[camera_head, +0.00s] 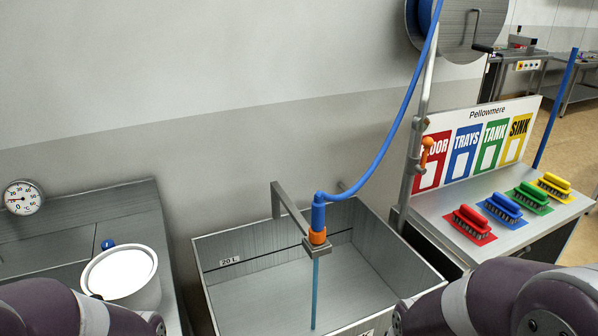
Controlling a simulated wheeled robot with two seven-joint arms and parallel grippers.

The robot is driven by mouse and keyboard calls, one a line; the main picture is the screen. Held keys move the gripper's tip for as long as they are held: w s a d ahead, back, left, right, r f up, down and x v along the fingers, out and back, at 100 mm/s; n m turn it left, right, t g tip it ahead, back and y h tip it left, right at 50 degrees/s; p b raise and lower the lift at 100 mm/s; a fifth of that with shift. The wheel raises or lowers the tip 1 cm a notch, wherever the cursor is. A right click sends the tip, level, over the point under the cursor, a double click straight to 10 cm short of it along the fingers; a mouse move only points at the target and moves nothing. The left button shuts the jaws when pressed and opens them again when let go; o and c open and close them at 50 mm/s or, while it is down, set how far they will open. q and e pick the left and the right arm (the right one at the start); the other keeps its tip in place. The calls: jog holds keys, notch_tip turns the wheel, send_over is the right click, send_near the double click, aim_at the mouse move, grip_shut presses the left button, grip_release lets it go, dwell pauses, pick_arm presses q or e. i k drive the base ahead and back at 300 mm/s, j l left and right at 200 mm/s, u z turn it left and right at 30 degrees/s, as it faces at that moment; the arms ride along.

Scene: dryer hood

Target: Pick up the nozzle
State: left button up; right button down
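The nozzle (318,215) is blue with an orange collar at its lower end. It stands upright in a grey metal bracket (290,208) above an open steel tank (225,262). A blue hose (390,135) runs from its top up to a reel. A thin light-blue stream, which looks like water, drops from below the nozzle into the tank. Parts of my purple arms show in the lower left and lower right corners, apart from the nozzle. Neither of my grippers is in view.
A hose reel (460,25) hangs on a post at the top right. Red, blue, green and yellow brushes (508,208) lie on a steel shelf before a labelled board (475,148). A white round container (122,275) and a dial gauge (22,197) are at left.

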aim_at(319, 206)
jog(key=z, duration=1.45)
jog(key=k+j, duration=0.15)
jog(key=k, duration=0.3)
jog(key=k+j, duration=0.2)
jog(key=k, duration=0.25)
